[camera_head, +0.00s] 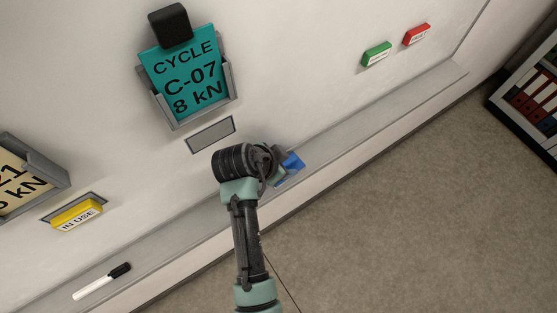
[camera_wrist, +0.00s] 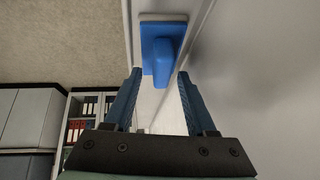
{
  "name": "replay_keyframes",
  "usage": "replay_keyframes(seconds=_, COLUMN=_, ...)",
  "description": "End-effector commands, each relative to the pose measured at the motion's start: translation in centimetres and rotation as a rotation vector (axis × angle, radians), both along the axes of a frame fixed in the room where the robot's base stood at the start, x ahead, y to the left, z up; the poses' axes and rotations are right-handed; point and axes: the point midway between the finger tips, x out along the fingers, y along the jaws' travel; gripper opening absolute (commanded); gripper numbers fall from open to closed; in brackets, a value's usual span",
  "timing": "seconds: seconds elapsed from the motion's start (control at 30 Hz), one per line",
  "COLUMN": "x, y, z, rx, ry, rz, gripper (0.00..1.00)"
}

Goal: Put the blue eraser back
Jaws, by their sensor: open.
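The blue eraser (camera_head: 289,167) lies on the ledge below the whiteboard, partly hidden behind my wrist in the head view. In the wrist view the blue eraser (camera_wrist: 163,45) shows a blue grip and a pale edge, just beyond my fingertips. My gripper (camera_wrist: 159,78) is open, with one finger on each side of the grip's near end. I cannot tell whether the fingers touch it. In the head view my gripper (camera_head: 280,172) is mostly hidden by the wrist.
The ledge (camera_head: 385,123) runs along the whiteboard's bottom edge. A white marker (camera_head: 95,287) lies on it at lower left. An empty grey framed plate (camera_head: 211,134) sits below the teal "CYCLE C-07" card (camera_head: 184,75). Yellow (camera_head: 77,215), green (camera_head: 376,54) and red (camera_head: 416,35) labelled blocks are on the board.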

Motion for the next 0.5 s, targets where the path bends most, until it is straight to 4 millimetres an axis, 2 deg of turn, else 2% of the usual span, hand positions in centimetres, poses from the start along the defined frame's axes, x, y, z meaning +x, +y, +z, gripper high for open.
replay_keyframes(seconds=0.07, x=0.0, y=0.0, z=-0.6, rx=0.0, ry=0.0, rz=0.0, gripper=0.56)
replay_keyframes(seconds=0.37, x=-2.4, y=1.5, z=4.1, rx=0.001, ry=-0.004, rz=0.001, gripper=0.56)
replay_keyframes(seconds=0.5, x=-3.8, y=2.6, z=7.0, rx=0.001, ry=-0.005, rz=0.004, gripper=0.56)
